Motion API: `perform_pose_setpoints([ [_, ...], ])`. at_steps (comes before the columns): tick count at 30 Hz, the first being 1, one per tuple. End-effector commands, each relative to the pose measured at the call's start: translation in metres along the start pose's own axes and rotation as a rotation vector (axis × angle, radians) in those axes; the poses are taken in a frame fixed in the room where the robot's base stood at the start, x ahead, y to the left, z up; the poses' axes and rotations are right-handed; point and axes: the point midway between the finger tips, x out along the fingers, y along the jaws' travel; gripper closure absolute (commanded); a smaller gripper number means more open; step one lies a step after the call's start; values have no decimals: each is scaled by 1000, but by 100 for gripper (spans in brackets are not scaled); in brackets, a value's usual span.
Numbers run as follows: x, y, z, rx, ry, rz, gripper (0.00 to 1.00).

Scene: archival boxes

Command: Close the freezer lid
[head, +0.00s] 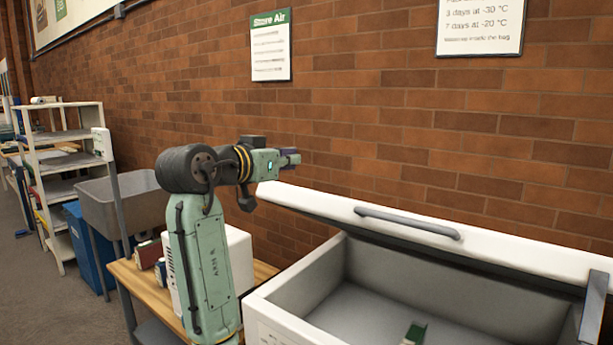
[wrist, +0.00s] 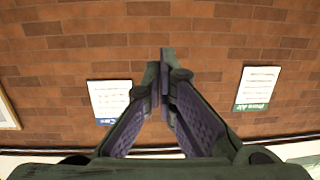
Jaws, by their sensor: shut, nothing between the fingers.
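The white chest freezer (head: 263,318) stands at the lower right in the head view. Its freezer lid (head: 330,207) is raised and tilted over the open grey interior, with a grey bar handle (head: 408,222) along it. A small green item (head: 415,334) lies inside the freezer. My gripper (head: 297,158) is above and left of the lid's left end, apart from it, pointing right along the brick wall. In the wrist view my gripper (wrist: 165,62) is shut with its fingertips together and nothing between them. The wrist view shows mostly wall; the lid is not clear there.
A wooden table (head: 140,285) with a white box (head: 240,265) stands left of the freezer. A grey sink basin (head: 118,200), a blue bin (head: 85,250) and a shelf rack (head: 60,150) are farther left. Signs hang on the wall.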

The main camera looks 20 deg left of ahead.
Motion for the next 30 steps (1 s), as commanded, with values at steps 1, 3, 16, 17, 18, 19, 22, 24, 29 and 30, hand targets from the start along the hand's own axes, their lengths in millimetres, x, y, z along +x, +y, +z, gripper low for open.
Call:
perform_pose_setpoints([
  [1,3,6,2,5,-34,32,100],
  [3,6,12,5,9,-62,58,100],
  [16,77,19,8,8,-71,67,100],
  [17,83,19,9,8,-71,67,100],
  [18,92,19,9,7,-71,66,100],
  [19,98,19,10,7,-70,65,100],
  [22,102,17,22,7,-68,60,100],
  [24,98,18,31,8,-68,60,100],
  [29,92,18,44,8,-67,62,100],
  [30,91,18,47,8,-67,61,100],
])
